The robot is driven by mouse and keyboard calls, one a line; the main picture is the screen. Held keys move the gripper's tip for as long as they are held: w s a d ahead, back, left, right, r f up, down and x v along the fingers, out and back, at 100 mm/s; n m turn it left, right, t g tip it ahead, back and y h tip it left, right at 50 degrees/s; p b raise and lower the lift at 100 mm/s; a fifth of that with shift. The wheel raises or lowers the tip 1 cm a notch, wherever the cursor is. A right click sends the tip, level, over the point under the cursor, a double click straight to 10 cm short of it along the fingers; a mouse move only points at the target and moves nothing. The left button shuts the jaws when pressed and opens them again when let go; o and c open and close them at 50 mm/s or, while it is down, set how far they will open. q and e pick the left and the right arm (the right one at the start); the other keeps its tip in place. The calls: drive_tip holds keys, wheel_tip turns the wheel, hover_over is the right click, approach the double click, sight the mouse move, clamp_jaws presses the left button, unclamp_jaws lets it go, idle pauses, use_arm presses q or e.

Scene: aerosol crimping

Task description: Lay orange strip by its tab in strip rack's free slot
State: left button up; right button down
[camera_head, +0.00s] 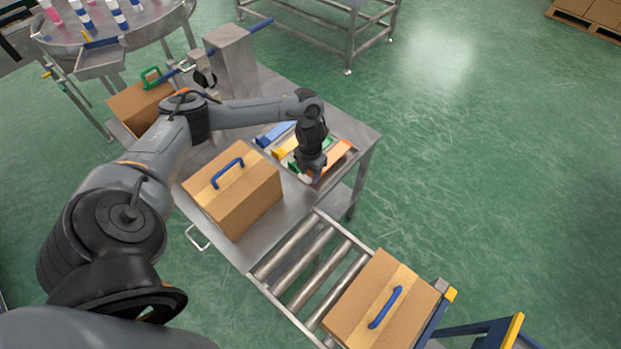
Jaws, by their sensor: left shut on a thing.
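The strip rack (345,139) lies on the steel table, partly covered by my left arm. In it a blue strip (275,134), a yellow strip (284,149) and a green strip, partly hidden, lie side by side. The orange strip (339,155) is at the rack's right side, lying along or just above it; I cannot tell whether it touches the rack. My left gripper (306,176) points down at the near end of the orange strip and is shut on it; its fingertips and the tab are mostly hidden. My right gripper is not in view.
A carton with a blue handle (238,192) stands on the table left of the rack. Another carton (382,305) sits on the roller conveyor (310,262) in front. A carton with a green handle (138,105) and a grey metal post (232,62) stand behind my arm.

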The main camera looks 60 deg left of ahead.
use_arm(q)
drive_tip(key=shift+f, duration=1.95)
drive_tip(key=o, duration=1)
drive_tip(key=shift+f, duration=0.1)
drive_tip(key=shift+r, duration=0.2)
wheel_tip(320, 180, up, 12)
drive_tip(key=shift+f+p, duration=0.25)
drive_tip(key=shift+p, duration=0.7)
drive_tip(key=shift+r, duration=0.2)
